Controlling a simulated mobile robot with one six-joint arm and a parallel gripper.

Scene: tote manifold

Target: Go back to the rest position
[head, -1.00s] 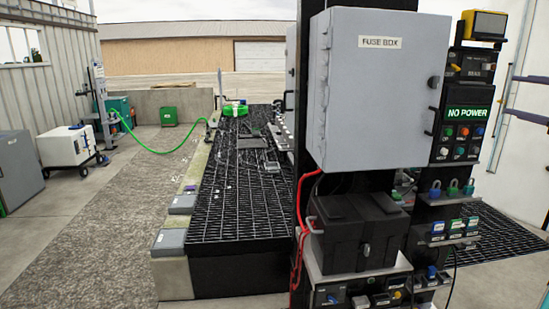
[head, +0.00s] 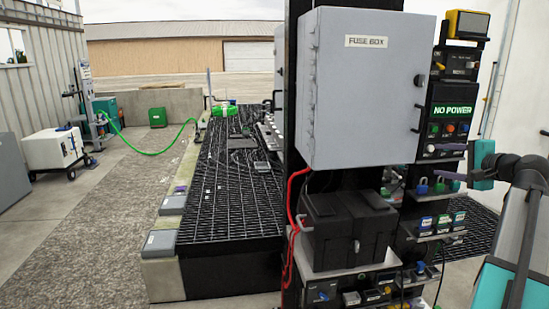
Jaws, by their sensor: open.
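My gripper (head: 456,162) is at the right of the head view, in front of the right side of the panel post. It is open, with its fingers pointing left and nothing visible between them. My arm comes in from the right edge behind it. The grey fuse box (head: 365,95) is shut and hangs to the left of my gripper. The "NO POWER" display (head: 452,110) is just above my gripper. Whether the fingers touch the panel cannot be told.
A black battery-like box (head: 345,225) with red cables sits on a shelf below the fuse box. Coloured padlocks (head: 422,186) hang near my gripper. Shelves of small devices (head: 435,222) lie below it. A black grating walkway (head: 225,205) and open floor are to the left.

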